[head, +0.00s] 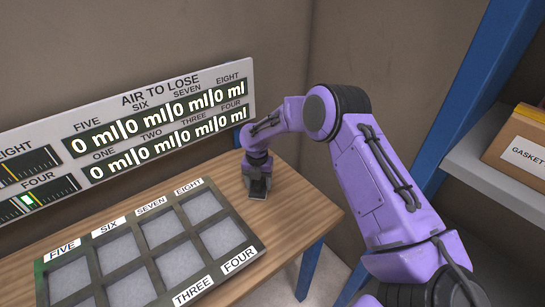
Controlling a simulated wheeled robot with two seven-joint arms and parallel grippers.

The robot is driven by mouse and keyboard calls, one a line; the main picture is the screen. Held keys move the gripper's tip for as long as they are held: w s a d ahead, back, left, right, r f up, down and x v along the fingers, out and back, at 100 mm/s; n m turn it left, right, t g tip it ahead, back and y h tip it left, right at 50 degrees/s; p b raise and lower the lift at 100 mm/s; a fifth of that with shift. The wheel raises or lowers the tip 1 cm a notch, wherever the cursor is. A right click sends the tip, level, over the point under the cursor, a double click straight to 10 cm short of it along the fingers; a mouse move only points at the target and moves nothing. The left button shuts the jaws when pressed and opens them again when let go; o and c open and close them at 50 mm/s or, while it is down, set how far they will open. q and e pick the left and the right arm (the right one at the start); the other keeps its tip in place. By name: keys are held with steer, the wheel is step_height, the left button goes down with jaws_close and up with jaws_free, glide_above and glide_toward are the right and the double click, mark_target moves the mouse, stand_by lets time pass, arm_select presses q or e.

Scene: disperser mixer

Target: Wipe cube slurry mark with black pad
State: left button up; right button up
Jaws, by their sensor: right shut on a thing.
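My right gripper (258,181) points down at the right part of the wooden table, just beyond the grid tray's far right corner. It is shut on a small dark thing low at the table top, which I take for the black pad; the fingers mostly hide it, and I cannot tell whether it touches the wood. No slurry mark or cube shows clearly; the gripper may cover part of the table there. My left gripper is out of view.
The grid tray (146,226) with grey-white filled compartments covers the table's left and front. A display board (133,101) reading "0 ml" stands behind. Bare wood (300,203) lies right of the tray. A shelf (490,165) with a gasket box (520,150) stands at right.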

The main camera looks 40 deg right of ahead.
mark_target(273, 181)
steer(key=shift+d, duration=3.15)
step_height(273, 181, up, 2)
steer(key=shift+w+d+r+p, duration=0.1)
steer(key=shift+w+r+p, duration=0.1)
steer(key=shift+p, duration=0.4)
step_height(273, 181, up, 2)
steer(key=shift+s+r+p, duration=0.15)
steer(key=shift+r+p, duration=0.05)
steer(key=shift+p, duration=0.7)
step_height(273, 181, up, 3)
steer(key=p, duration=0.2)
steer(key=shift+r+p, duration=0.15)
steer(key=shift+p, duration=0.2)
